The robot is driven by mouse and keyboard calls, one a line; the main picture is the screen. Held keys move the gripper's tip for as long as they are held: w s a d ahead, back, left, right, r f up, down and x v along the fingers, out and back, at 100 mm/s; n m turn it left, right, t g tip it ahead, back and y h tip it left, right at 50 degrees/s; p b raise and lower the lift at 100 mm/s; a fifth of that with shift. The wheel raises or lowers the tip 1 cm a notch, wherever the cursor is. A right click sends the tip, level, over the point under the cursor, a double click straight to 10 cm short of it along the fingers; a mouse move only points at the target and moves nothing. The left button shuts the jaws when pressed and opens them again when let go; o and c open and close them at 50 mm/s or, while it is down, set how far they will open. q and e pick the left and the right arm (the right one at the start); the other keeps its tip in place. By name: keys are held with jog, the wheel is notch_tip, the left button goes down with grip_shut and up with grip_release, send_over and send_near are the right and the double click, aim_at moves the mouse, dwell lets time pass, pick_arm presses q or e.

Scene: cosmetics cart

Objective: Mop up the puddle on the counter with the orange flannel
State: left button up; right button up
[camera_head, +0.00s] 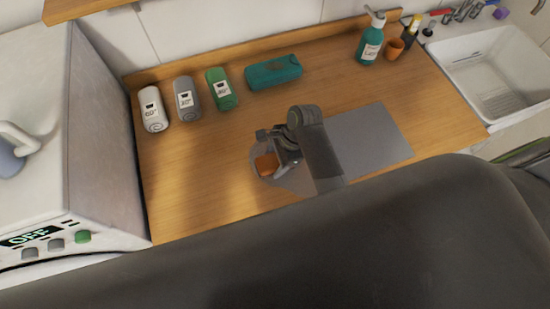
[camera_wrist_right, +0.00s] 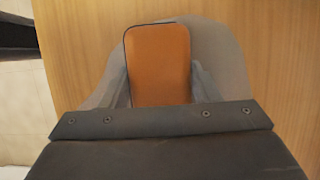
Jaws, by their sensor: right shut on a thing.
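The orange flannel (camera_head: 266,164) is a small folded pad at the middle front of the wooden counter. My right gripper (camera_head: 275,160) is shut on it, and the flannel shows between the fingers in the right wrist view (camera_wrist_right: 160,62). The puddle (camera_head: 294,183) is a grey patch around and under the flannel. It spreads to both sides of the flannel in the right wrist view (camera_wrist_right: 222,65). Whether the flannel presses on the surface I cannot tell. The left gripper is not in view.
A grey mat (camera_head: 373,140) lies right of my right arm. A soap bottle (camera_head: 370,47) and orange cup (camera_head: 394,49) are near the sink (camera_head: 490,75). A white appliance (camera_head: 100,130) bounds the left.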

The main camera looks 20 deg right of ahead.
jog(key=shift+d, duration=0.1)
jog(key=shift+w+d+r, duration=0.1)
jog(key=shift+d, duration=2.8)
jog(key=shift+a, duration=3.1)
jog(key=shift+d, duration=3.15)
notch_tip(320, 180, up, 8)
jog(key=shift+a, duration=0.15)
